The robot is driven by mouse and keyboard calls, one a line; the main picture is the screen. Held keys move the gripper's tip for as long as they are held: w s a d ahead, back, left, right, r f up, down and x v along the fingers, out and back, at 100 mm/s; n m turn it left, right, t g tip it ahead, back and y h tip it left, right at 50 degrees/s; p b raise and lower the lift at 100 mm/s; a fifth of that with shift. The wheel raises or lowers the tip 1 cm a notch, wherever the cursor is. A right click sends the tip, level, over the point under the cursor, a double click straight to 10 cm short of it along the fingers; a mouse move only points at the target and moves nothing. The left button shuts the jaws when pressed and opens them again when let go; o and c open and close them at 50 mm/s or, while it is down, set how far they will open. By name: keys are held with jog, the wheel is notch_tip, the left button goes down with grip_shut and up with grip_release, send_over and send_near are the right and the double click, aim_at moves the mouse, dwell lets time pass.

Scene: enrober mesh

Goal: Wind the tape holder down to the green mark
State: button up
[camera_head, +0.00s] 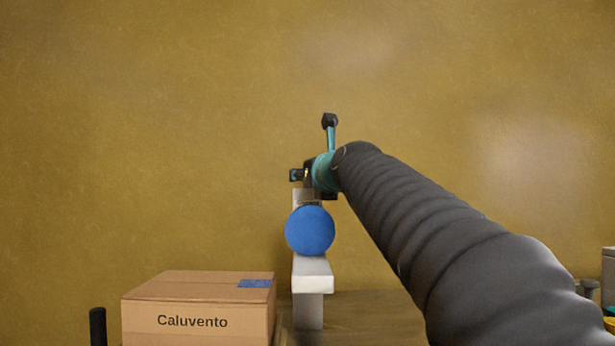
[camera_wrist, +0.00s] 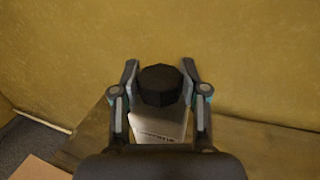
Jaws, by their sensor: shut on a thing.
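My gripper (camera_wrist: 160,72) is shut on a black faceted knob (camera_wrist: 160,86), one finger on each side of it, in the wrist view. The knob is at the top of a pale stand (camera_wrist: 158,126), which has lettering too small to read. In the head view my gripper (camera_head: 301,175) is at the top of the stand (camera_head: 312,272); its fingertips are hard to make out. A round blue disc (camera_head: 310,231), seemingly on the tape holder, is in front of the stand, above a pale ledge. I see no green mark in either view.
A black upright post (camera_head: 97,326) is at the lower left. Partly cut-off items are at the right edge. The yellow-brown wall (camera_head: 150,120) is behind.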

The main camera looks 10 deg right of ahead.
jog(key=shift+r, duration=0.1)
jog(key=o, duration=1.2)
jog(key=shift+c, duration=0.2)
jog(key=s+d, duration=0.1)
jog(key=s, duration=1.1)
jog(key=shift+d, duration=0.15)
jog(key=shift+w, duration=0.1)
